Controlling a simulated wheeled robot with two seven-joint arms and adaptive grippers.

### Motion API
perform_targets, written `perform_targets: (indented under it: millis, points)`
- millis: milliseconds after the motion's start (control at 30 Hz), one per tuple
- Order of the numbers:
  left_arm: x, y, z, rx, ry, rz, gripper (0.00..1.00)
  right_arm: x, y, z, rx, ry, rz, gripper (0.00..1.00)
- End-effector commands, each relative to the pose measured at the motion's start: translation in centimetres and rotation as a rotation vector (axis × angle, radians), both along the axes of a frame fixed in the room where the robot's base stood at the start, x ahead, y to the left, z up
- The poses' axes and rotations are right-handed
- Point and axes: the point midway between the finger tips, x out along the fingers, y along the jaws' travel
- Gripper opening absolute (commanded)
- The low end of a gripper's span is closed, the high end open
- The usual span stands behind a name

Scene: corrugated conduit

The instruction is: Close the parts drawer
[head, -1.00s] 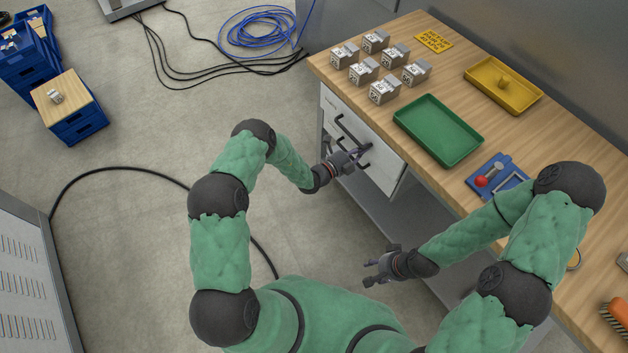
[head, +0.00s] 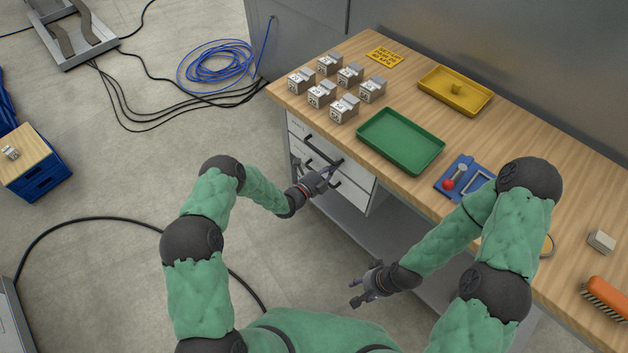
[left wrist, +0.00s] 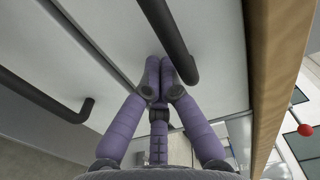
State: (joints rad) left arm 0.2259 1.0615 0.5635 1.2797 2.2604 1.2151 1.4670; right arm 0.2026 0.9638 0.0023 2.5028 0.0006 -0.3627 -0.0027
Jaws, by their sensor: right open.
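The parts drawer is one of the white drawer fronts (head: 306,137) under the left end of the workbench, each with a black bar handle. In the left wrist view a pale drawer front (left wrist: 215,45) fills the upper middle, with its black handle (left wrist: 165,35) close by. My left gripper (head: 330,172) is at the drawer fronts. In the left wrist view its purple fingertips (left wrist: 159,65) are together, beside the handle's end and close to the panel; contact is unclear. I cannot tell how far the drawer stands out. My right gripper (head: 358,291) is open and empty, in front of the bench.
The wooden workbench (head: 400,205) holds several grey metal blocks (head: 344,108), a green tray (head: 400,141), a yellow tray (head: 455,92), a blue fixture with a red knob (head: 462,182) and an orange brush (head: 606,297).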

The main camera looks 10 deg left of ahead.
Motion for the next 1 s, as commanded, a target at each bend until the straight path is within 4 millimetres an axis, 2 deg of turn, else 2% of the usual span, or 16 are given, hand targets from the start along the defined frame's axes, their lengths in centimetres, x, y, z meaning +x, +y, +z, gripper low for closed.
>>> perform_targets:
  millis: [133, 400, 600, 767, 1000]
  points:
    - [-1.6, 1.9, 0.0, -0.002, 0.008, 0.000, 0.00, 0.0, 0.0, 0.8, 0.000, 0.001, 0.000, 0.46]
    - [-6.3, 5.2, -0.1, -0.002, 0.010, 0.000, 0.00, 0.0, 0.0, 2.3, 0.000, 0.000, 0.000, 0.46]
    - [-8.6, 6.8, -0.2, -0.002, 0.010, -0.002, 0.00, 0.0, 0.0, 2.9, 0.000, 0.001, 0.000, 0.46]
    - [-9.4, 7.3, -0.2, -0.003, 0.008, -0.004, 0.00, 0.0, 0.0, 3.0, 0.000, 0.001, 0.000, 0.46]
    - [-9.5, 7.3, -0.3, -0.002, 0.008, -0.005, 0.00, 0.0, 0.0, 3.0, 0.000, 0.001, 0.000, 0.46]
